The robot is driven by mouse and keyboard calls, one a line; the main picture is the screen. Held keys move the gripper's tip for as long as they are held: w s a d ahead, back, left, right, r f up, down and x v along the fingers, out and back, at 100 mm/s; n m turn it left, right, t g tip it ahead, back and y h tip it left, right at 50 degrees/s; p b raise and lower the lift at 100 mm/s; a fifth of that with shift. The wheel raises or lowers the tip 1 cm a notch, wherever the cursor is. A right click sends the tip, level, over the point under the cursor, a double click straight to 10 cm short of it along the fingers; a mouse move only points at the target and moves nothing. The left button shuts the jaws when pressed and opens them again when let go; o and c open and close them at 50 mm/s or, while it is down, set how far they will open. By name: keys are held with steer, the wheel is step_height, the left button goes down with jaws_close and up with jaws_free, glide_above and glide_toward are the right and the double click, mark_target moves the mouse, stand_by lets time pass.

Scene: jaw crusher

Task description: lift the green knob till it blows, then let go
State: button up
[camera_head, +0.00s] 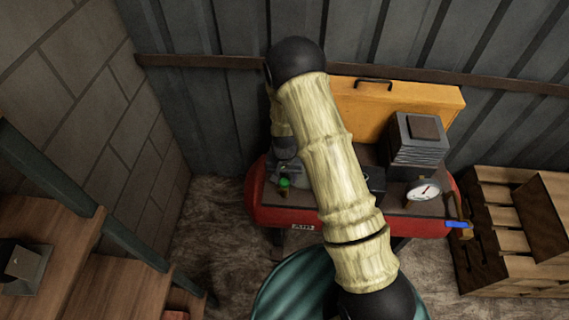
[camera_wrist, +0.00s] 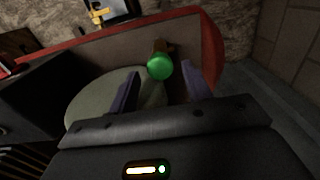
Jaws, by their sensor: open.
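The green knob (camera_head: 284,183) sits on the left part of the red compressor tank (camera_head: 262,212) in the head view. In the wrist view the green knob (camera_wrist: 160,66) is a round green cap on a brownish stem, just beyond and between the fingertips. My gripper (camera_wrist: 160,82) is open, with one dark finger on each side of the knob's line. I cannot tell whether either finger touches it. In the head view my arm covers the middle of the tank, and the gripper's fingers are not clearly seen.
A pressure gauge (camera_head: 422,192), a finned block (camera_head: 416,140) and a blue-handled valve (camera_head: 457,224) are on the tank's right side. An orange case (camera_head: 400,100) stands behind. Wooden pallets (camera_head: 510,235) are at right, wooden steps (camera_head: 110,285) at left. A block wall rises on the left.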

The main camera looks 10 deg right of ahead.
mark_target(285, 181)
step_height(285, 181, up, 17)
steer(key=b, duration=0.1)
stand_by(0.4)
stand_by(0.4)
steer(key=s+d+r+n+t, duration=0.1)
steer(key=s+d+r, duration=0.3)
steer(key=s, duration=0.3)
steer(key=s+d+r+n+t, duration=0.1)
steer(key=s+d+r, duration=0.3)
steer(key=s, duration=0.4)
steer(key=shift+s+d+t, duration=0.25)
steer(key=shift+d+t, duration=0.05)
steer(key=shift+d, duration=0.55)
